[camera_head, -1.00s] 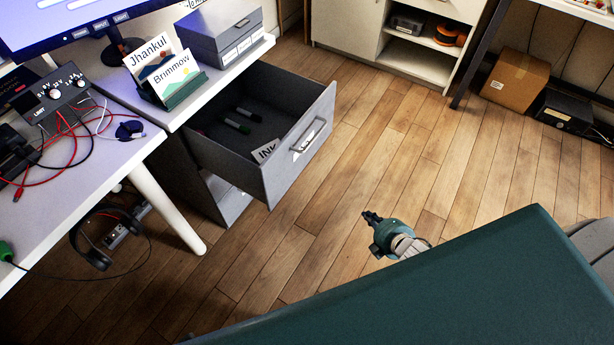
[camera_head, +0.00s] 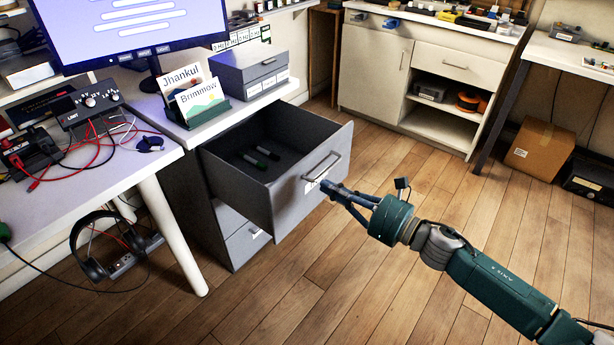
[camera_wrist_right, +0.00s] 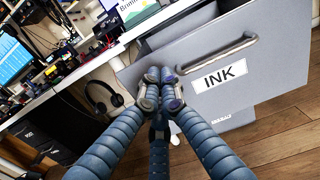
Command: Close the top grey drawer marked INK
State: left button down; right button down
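The top grey drawer (camera_head: 300,207) marked INK is pulled well out of the desk cabinet, with dark green markers (camera_head: 257,156) inside. Its bar handle (camera_head: 322,166) is on the front panel, and the INK label is partly hidden in the head view. In the right wrist view the INK label (camera_wrist_right: 221,77) is plain beside the handle (camera_wrist_right: 205,52). My right gripper (camera_head: 330,187) is at the front panel, near the label and handle. Its fingers (camera_wrist_right: 160,90) are closed together with nothing between them. I cannot tell whether they touch the panel. My left gripper is not in view.
A lower drawer (camera_head: 246,243) sits below. The desk holds a monitor (camera_head: 125,28), a card holder (camera_head: 196,108) and a grey box (camera_head: 243,75). A headset (camera_head: 100,245) hangs by the desk leg. The wooden floor before the drawer is clear.

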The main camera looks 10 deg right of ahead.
aim_at(297, 171)
jog(key=x, duration=0.6)
jog(key=shift+w, duration=0.1)
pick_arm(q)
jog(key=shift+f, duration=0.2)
pick_arm(e)
jog(key=shift+w+a, duration=0.4)
jog(key=shift+w, duration=0.1)
